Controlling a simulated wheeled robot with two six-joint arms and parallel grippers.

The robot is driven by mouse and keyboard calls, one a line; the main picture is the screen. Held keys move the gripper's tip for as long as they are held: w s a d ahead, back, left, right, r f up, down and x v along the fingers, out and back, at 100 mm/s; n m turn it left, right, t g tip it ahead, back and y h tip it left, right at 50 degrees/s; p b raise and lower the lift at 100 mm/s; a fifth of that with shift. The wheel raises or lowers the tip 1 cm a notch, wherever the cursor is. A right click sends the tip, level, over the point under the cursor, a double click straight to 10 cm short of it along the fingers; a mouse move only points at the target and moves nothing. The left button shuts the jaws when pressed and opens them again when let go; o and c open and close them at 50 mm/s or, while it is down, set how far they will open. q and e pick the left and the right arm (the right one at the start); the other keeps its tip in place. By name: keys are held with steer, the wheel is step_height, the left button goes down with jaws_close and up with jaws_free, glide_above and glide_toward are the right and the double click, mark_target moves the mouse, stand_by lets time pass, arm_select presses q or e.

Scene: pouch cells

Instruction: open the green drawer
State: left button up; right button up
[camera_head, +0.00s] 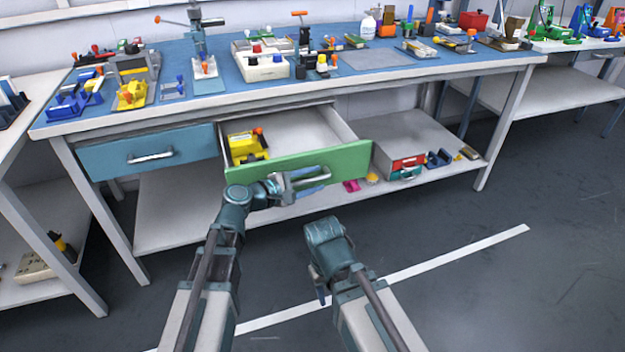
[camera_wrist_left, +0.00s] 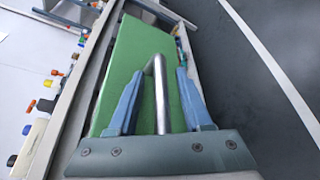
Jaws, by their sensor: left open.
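The green drawer (camera_head: 345,160) under the blue-topped bench stands pulled out, with its white inside showing. A yellow object (camera_head: 245,147) with an orange part lies in its left side. My left gripper (camera_head: 308,181) is at the drawer's front, at its handle. In the left wrist view the green front (camera_wrist_left: 138,45) fills the middle, and the metal handle (camera_wrist_left: 160,105) lies between the spread fingers of my left gripper (camera_wrist_left: 158,75), with gaps on both sides. My right arm is lower right of it; its gripper (camera_head: 318,285) is mostly hidden and hard to make out.
A closed blue drawer (camera_head: 150,150) with a metal handle is to the left. A lower shelf (camera_head: 180,215) holds a red and teal drawer box (camera_head: 406,165) at right. Fixtures and tools crowd the bench top (camera_head: 215,92). The floor (camera_head: 480,270) at right is clear.

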arm_select(q)
steer(key=p+v, duration=0.3)
steer(key=v, duration=1)
steer(key=shift+s+a, duration=0.15)
steer(key=shift+a, duration=0.2)
steer(key=s+d+f+m+g+y, duration=0.4)
steer(key=s+d+f+m+g, duration=0.4)
steer(key=f, duration=0.3)
steer(key=s+a+f+m+g+y, duration=0.2)
steer(key=s+a+f+m+y, duration=0.4)
steer(key=m+y, duration=0.35)
step_height(320, 180, up, 37)
steer(key=p, duration=3.7)
steer(key=shift+s+d+r, duration=0.15)
steer(key=shift+s+d, duration=0.15)
steer(key=shift+s, duration=0.15)
